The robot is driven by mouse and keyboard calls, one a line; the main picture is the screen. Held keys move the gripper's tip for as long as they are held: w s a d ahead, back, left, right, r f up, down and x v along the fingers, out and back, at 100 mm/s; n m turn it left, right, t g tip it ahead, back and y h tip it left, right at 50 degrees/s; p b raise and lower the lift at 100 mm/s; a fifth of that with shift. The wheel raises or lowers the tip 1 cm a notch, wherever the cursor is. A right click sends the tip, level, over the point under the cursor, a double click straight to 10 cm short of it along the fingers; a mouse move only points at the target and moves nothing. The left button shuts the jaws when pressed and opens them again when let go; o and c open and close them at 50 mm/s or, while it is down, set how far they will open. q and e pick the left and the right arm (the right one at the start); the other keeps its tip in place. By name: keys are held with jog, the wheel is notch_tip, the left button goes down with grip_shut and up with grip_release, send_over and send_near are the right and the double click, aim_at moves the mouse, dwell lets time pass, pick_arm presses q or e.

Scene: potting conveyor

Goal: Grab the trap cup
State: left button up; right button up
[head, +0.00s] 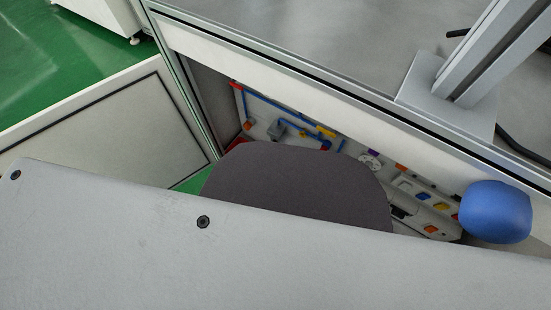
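I cannot make out a trap cup for sure in the head view. A smooth, rounded blue object (497,212) shows at the right edge, below the pale frame; I cannot tell what it is. Neither of my grippers is in view. Much of the lower half of the picture is covered by a pale grey flat surface with dark bolts, which hides whatever lies behind it.
A dark grey rounded panel (300,185) stands behind the pale surface. Beyond it is a board (285,128) with blue, yellow, red and orange parts. A metal-edged bench (330,30) with an upright post (490,50) lies across the top. Green floor (60,60) shows at upper left.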

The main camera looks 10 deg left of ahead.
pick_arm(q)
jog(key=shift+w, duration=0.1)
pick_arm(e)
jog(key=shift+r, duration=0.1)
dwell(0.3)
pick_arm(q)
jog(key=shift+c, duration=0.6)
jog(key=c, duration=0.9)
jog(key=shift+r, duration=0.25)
